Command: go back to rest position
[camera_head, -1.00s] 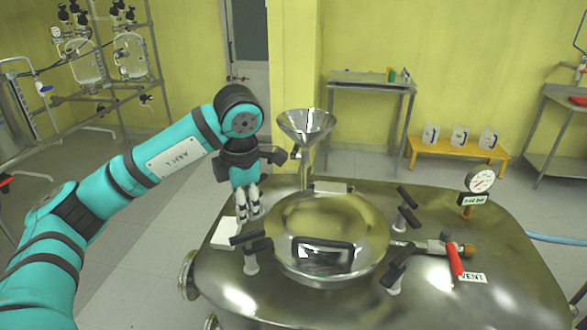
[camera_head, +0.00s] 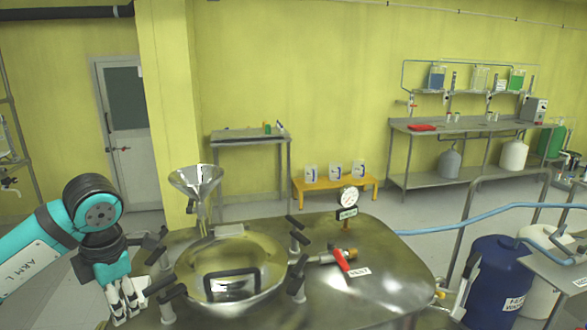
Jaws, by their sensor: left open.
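My left gripper (camera_head: 124,300) is open and empty, pointing down at the left edge of the steel reactor (camera_head: 385,285). My left arm (camera_head: 45,250) comes in from the left. The reactor's round lid (camera_head: 231,263) with its black handle lies to the right of the gripper, and black clamps stand around it. A metal funnel (camera_head: 196,182) stands upright on the reactor behind the lid. My right gripper is not in view.
A pressure gauge (camera_head: 348,197) and a red-handled vent valve (camera_head: 340,259) stand on the reactor top. A blue drum (camera_head: 492,270) and a blue hose (camera_head: 470,220) are at the right. A low yellow bench (camera_head: 335,188) stands by the back wall. Floor between is clear.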

